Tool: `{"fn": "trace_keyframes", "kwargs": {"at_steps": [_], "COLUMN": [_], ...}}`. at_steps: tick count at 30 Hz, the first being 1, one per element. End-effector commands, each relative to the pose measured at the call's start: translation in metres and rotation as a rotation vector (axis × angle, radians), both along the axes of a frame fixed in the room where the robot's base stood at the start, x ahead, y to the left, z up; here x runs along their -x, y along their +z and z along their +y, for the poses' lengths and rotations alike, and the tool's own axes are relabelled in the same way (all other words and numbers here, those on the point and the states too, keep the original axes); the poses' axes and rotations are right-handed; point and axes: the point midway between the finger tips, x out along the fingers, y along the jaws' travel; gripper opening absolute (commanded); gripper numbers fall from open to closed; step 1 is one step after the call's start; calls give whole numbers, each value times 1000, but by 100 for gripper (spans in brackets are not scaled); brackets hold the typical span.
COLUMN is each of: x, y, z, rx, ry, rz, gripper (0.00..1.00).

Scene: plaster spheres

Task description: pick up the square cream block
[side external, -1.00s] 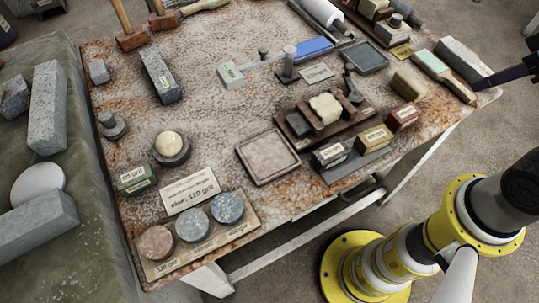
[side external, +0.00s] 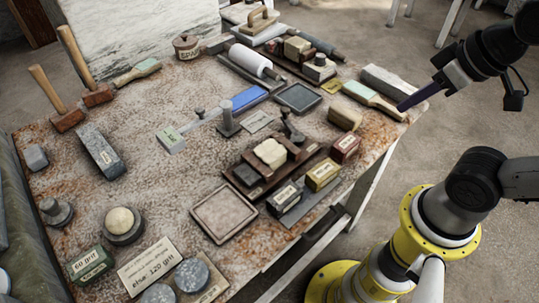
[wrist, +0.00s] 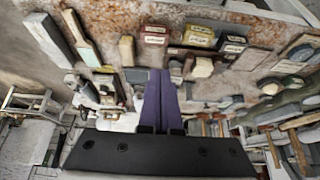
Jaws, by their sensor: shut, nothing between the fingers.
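A pale cream block (side external: 270,152) with notched corners sits in a dark wooden holder (side external: 255,188) near the table's front edge. It also shows in the wrist view (wrist: 202,68). A plainer tan-cream block (side external: 345,118) lies to its right, and in the wrist view (wrist: 126,50) it is left of the fingers. I cannot tell for sure which is the square cream block. My gripper (side external: 402,106) has purple fingers, shut and empty, by the brush handle's end at the table's right corner. In the wrist view its fingertips (wrist: 160,72) are together, apart from both blocks.
Red (side external: 345,149), yellow (side external: 322,174) and dark (side external: 285,197) labelled blocks stand close in front of the holder. A brush (side external: 372,100) and a grey stone bar (side external: 400,87) lie by the right corner. The table's middle left is fairly clear.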

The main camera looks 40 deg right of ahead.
Motion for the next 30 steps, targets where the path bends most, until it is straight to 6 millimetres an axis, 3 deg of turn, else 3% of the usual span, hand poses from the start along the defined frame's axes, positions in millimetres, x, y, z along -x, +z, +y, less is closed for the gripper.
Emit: {"fn": "trace_keyframes", "kwargs": {"at_steps": [2,19,30], "x": [0,0,1], "y": [0,0,0], "z": [0,0,0], "rx": [0,0,39], "ry": [0,0,73], "rz": [0,0,6], "gripper": [0,100,100]}}
